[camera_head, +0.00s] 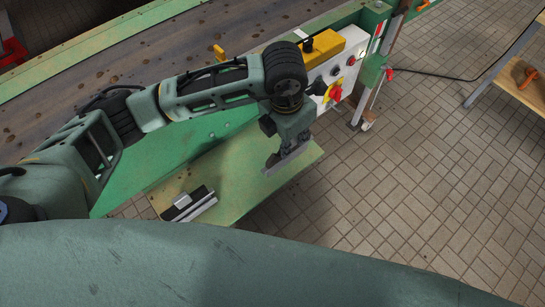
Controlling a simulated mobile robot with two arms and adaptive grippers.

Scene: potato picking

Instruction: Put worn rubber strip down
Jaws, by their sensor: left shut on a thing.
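My left gripper (277,152) comes in from the left and points down over the right end of a green shelf (236,182). It is shut on a thin grey strip (292,159), which fits the worn rubber strip. The strip lies close to the shelf's right edge in the picture; I cannot tell whether it touches the surface. The fingers hide part of it. My right gripper is not in view.
A black and white object (188,204) lies on the shelf's near left part. A white control box (338,72) with red knobs and a yellow top stands just behind my gripper. A conveyor belt (110,70) runs behind. The shelf's middle is clear.

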